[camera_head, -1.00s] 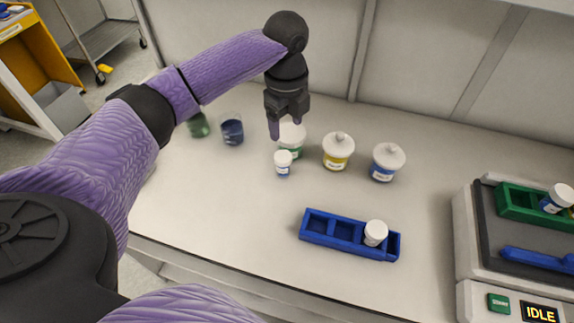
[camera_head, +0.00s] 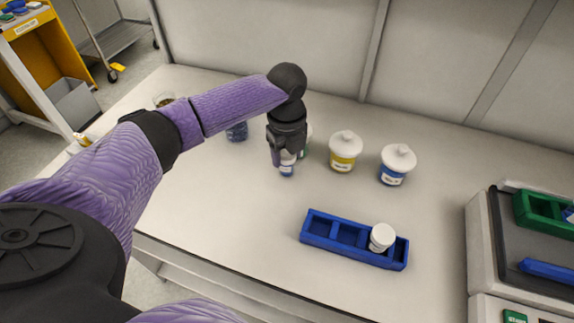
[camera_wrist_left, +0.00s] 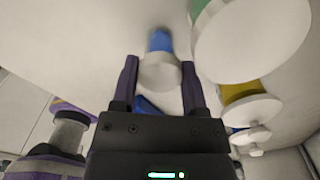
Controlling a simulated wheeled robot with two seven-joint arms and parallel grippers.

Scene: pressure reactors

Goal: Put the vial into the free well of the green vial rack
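A small vial (camera_head: 287,168) with a white cap and blue lower part stands on the bench, its top partly hidden by my left gripper (camera_head: 283,158). In the left wrist view the vial (camera_wrist_left: 160,70) lies between the two spread fingers of the left gripper (camera_wrist_left: 160,75), with slim gaps visible on both sides of the cap. The green vial rack (camera_head: 540,222) is on a grey device at the right edge and is cut off by the frame. An empty-looking well shows in it, and part of a blue-labelled vial shows at the edge. My right gripper is not in view.
A blue rack (camera_head: 325,244) holds a white-capped vial (camera_head: 382,237) in its right part. Yellow (camera_head: 343,160) and blue (camera_head: 391,176) lidded jars stand right of the gripper; a green-labelled jar is mostly hidden behind it.

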